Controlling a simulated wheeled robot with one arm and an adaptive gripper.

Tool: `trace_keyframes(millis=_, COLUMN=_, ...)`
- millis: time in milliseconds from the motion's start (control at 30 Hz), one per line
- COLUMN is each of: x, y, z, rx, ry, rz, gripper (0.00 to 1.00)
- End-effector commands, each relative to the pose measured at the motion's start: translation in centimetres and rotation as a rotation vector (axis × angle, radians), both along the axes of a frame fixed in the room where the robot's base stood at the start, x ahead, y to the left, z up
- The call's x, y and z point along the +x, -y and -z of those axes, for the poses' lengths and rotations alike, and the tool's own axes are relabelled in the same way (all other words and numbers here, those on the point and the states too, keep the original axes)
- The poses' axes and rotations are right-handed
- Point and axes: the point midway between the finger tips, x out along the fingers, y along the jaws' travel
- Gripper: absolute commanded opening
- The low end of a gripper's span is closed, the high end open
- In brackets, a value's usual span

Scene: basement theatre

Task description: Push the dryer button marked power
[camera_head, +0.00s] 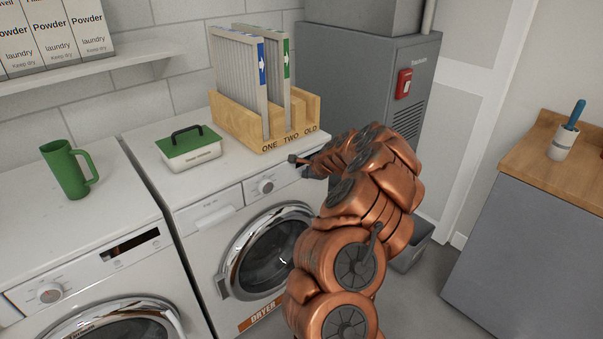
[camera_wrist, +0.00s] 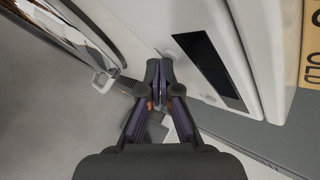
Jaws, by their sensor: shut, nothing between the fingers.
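The white dryer (camera_head: 200,228), marked DRYER on an orange label (camera_head: 262,315), stands in the middle of the head view. Its front panel has a round knob (camera_head: 265,187); the panel's right part is hidden behind my gripper (camera_head: 298,161). In the wrist view the panel (camera_wrist: 138,22) carries a dark display (camera_wrist: 208,66). My gripper (camera_wrist: 159,80) is shut and empty, its fingertips close to the panel beside the display. I cannot tell whether they touch it. No power marking is readable; the fingers may hide the button.
A wooden rack (camera_head: 235,125) with filters and a green-lidded box (camera_head: 188,148) stand on the dryer. A washer (camera_head: 80,235) with a green mug (camera_head: 67,170) is at left. A grey furnace (camera_head: 345,75) stands behind, a counter (camera_head: 560,165) at right.

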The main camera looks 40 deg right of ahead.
Motion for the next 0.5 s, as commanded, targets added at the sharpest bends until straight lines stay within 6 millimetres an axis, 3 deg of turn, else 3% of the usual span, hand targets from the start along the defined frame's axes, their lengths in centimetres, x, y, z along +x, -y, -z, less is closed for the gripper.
trace_keyframes(millis=500, x=-0.28, y=-0.05, z=-0.09, rx=0.002, ry=-0.001, rz=-0.001, gripper=0.00)
